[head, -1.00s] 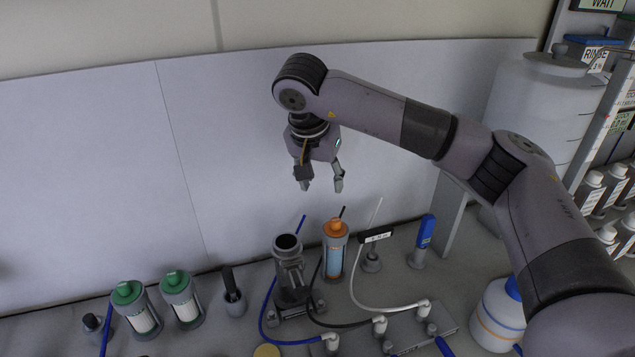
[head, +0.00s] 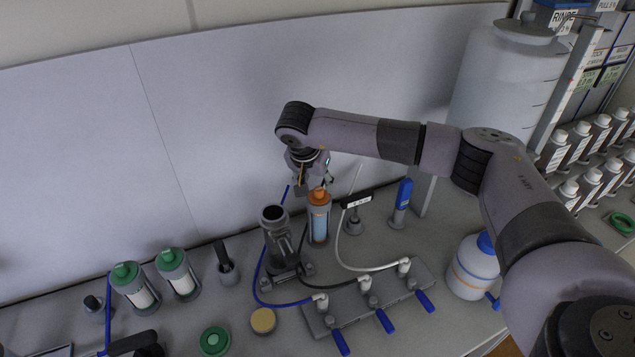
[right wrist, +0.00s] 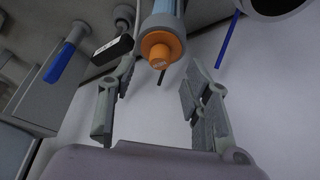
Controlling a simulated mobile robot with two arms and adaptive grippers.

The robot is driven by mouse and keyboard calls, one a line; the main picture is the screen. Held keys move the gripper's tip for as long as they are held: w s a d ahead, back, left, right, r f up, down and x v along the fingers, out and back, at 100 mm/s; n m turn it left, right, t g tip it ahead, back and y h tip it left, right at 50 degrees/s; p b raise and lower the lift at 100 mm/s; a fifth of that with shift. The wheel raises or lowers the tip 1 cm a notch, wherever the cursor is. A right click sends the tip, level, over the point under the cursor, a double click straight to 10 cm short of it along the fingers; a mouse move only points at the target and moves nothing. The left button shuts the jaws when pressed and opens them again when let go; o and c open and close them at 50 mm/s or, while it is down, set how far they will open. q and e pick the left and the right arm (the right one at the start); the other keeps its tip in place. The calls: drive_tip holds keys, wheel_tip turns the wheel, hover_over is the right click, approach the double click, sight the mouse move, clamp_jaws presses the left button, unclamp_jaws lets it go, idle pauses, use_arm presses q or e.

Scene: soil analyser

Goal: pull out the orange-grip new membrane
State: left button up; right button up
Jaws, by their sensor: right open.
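The orange-grip membrane (head: 319,224) is a clear blue cylinder with an orange cap, standing upright in a grey holder on the bench. Its orange grip also shows in the right wrist view (right wrist: 160,48), at the top centre. My right gripper (head: 315,187) is open and empty, close to the orange cap in the head view. In the right wrist view my two fingers (right wrist: 162,84) are spread to either side of the line to the cap. The cap lies beyond the fingertips, and I see no contact. My left gripper is not in view.
An empty dark housing (head: 273,214) stands just left of the membrane. A labelled black probe (head: 356,201) and a blue-handled tool (head: 402,196) stand to the right. Two green-capped cylinders (head: 125,274) are at the left. Tubes run to a valve block (head: 330,317) in front.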

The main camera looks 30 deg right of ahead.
sight(318, 190)
drive_tip(key=x, duration=0.3)
drive_tip(key=shift+w+f+p, duration=0.1)
drive_tip(key=shift+p, duration=0.3)
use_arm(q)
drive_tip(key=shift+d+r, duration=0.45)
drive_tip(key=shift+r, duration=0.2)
use_arm(e)
drive_tip(key=shift+d+f, duration=0.1)
drive_tip(key=shift+f, duration=0.25)
clamp_jaws()
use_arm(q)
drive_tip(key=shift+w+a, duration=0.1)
use_arm(e)
drive_tip(key=c, duration=0.7)
unclamp_jaws()
clamp_jaws()
